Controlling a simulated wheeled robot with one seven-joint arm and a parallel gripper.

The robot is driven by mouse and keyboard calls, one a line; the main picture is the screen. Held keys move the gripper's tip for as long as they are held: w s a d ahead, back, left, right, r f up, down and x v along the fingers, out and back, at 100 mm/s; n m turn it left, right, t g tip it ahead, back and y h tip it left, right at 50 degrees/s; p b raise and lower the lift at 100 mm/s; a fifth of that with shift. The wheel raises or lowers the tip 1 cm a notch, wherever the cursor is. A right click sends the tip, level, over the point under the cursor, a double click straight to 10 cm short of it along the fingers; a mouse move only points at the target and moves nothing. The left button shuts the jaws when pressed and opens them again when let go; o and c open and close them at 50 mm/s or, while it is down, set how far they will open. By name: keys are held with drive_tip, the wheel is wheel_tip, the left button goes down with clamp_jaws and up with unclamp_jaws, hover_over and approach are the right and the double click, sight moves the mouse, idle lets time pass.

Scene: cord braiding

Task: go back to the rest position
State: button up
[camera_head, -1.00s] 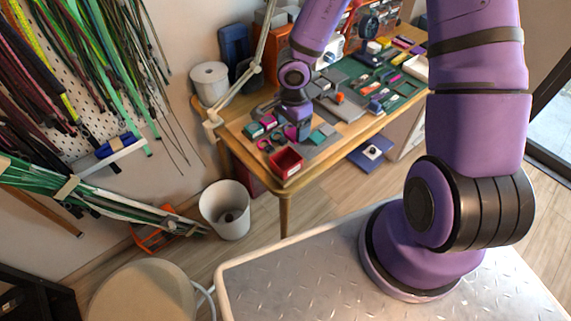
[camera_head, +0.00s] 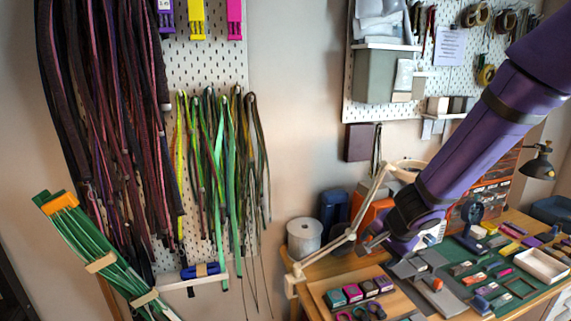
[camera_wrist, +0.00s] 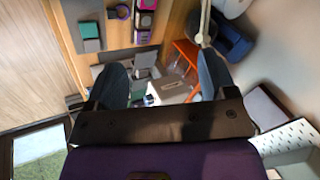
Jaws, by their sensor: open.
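My gripper (camera_wrist: 163,72) is open in the wrist view, with its two dark fingers spread apart. I see nothing held between them. Beyond the fingers are the bench top and grey pieces. In the head view my purple arm reaches down from the upper right. Its end, with the gripper (camera_head: 376,240), is over the back of the workbench (camera_head: 318,272), near the pale lamp arm (camera_head: 340,240). The fingertips are too small there to make out clearly.
Small coloured blocks (camera_head: 360,290) and a green mat with parts (camera_head: 480,275) lie on the bench. A white spool (camera_head: 304,238) and an orange object (camera_head: 372,222) stand behind. Cords (camera_head: 215,170) hang on a pegboard at left. A white tray (camera_head: 541,265) is at right.

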drive_tip(key=s+r+n+y, duration=0.1)
drive_tip(key=s+r+n, duration=0.35)
drive_tip(key=r, duration=0.35)
drive_tip(key=s+r+n+y, duration=0.1)
drive_tip(key=s+r+n, duration=0.2)
drive_tip(key=s+r, duration=0.35)
drive_tip(key=s+d+r+h, duration=0.1)
drive_tip(key=s+d+r, duration=0.1)
drive_tip(key=s, duration=0.3)
drive_tip(key=s+d+r+n+h, duration=0.1)
drive_tip(key=s+d+r, duration=0.2)
drive_tip(key=s, duration=0.2)
drive_tip(key=s+d+r+n+h, duration=0.1)
drive_tip(key=s+d+r, duration=0.1)
drive_tip(key=s, duration=0.3)
drive_tip(key=shift+d+r+h, duration=0.4)
drive_tip(key=shift+r, duration=0.1)
